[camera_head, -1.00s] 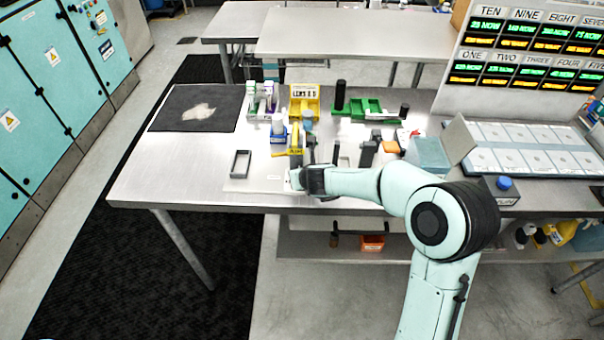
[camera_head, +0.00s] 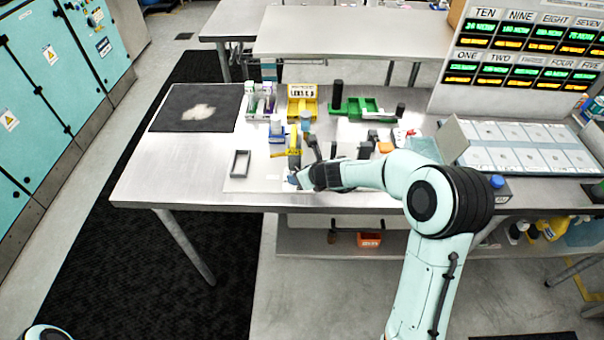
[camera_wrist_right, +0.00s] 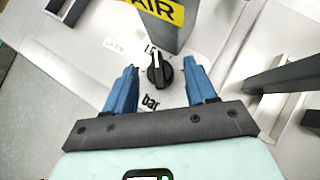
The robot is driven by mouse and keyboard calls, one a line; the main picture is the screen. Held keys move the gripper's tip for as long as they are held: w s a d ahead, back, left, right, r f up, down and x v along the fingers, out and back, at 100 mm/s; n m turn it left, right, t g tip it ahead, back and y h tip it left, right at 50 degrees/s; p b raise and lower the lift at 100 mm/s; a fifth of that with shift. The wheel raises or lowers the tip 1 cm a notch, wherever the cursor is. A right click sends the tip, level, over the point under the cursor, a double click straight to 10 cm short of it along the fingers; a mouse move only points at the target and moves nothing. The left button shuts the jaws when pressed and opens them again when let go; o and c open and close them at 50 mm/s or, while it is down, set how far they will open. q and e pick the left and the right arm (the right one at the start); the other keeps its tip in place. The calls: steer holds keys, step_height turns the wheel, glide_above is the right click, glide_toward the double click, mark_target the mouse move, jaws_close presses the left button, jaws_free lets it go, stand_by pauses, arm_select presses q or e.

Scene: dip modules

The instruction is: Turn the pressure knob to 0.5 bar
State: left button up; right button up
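The black pressure knob (camera_wrist_right: 159,72) shows in the right wrist view, on a pale plate printed with "bar" below it and partly hidden digits above it. A light mark shows near its upper end; the exact setting is not readable. My right gripper (camera_wrist_right: 161,68) is open, with one blue finger on each side of the knob and visible gaps between. In the head view, my right gripper (camera_head: 296,180) is at the table's front edge, beside the post with the yellow label (camera_head: 294,152), and the knob is hidden. My left gripper is out of view.
The post with the yellow "AIR" label (camera_wrist_right: 205,14) stands right behind the knob. Dark bars (camera_wrist_right: 285,78) rise to the right. A grey frame (camera_head: 240,164) lies left on the plate, with a yellow bin (camera_head: 303,98) and green tray (camera_head: 366,107) behind.

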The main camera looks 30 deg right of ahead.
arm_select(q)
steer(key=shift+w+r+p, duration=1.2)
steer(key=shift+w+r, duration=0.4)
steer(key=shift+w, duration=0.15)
arm_select(e)
steer(key=v, duration=1.3)
steer(key=shift+s+r, duration=0.15)
